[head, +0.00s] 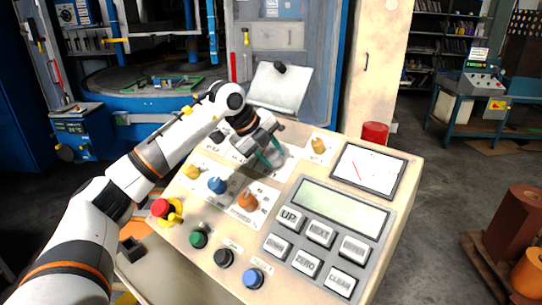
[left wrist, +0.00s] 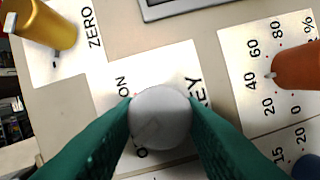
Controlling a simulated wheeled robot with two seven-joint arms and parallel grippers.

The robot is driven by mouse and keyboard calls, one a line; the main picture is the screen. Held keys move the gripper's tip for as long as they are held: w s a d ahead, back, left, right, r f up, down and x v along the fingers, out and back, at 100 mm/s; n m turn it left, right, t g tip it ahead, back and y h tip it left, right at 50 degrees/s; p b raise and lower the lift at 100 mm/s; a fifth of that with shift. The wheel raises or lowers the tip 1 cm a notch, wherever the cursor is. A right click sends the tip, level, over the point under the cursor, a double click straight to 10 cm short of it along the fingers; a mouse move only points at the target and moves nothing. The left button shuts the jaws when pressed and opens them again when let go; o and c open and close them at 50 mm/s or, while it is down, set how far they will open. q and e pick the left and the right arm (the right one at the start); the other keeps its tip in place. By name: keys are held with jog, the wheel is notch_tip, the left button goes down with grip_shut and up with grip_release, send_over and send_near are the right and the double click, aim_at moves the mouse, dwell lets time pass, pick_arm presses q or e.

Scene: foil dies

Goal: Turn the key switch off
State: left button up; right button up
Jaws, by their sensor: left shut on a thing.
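The key switch shows in the left wrist view as a round grey knob (left wrist: 160,112) on a white label with "ON" and "KEY" printed on it. A second word that starts with "O" is partly covered. My left gripper (head: 269,153) is shut on the key switch, with its green fingers on either side of the knob in the left wrist view (left wrist: 160,128). In the head view the gripper reaches the upper part of the cream control panel (head: 228,260) and mostly hides the knob. The knob's exact angle is hard to tell. My right gripper is out of view.
Near the gripper on the panel are an orange knob (head: 248,201), a blue knob (head: 217,185) and yellow knobs (head: 319,145). A red emergency button (head: 160,207), several push buttons and a keypad with a display (head: 338,207) sit lower. A red can (head: 375,133) stands behind.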

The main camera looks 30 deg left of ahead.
pick_arm(q)
jog(key=shift+a+n+t+b, duration=0.1)
jog(key=shift+n+t+b, duration=0.3)
jog(key=shift+n, duration=1.1)
jog(key=o, duration=1)
jog(key=shift+s, duration=0.1)
jog(key=b+v, duration=0.2)
jog(key=v, duration=1)
jog(key=shift+a, duration=0.2)
jog(key=shift+r, duration=0.1)
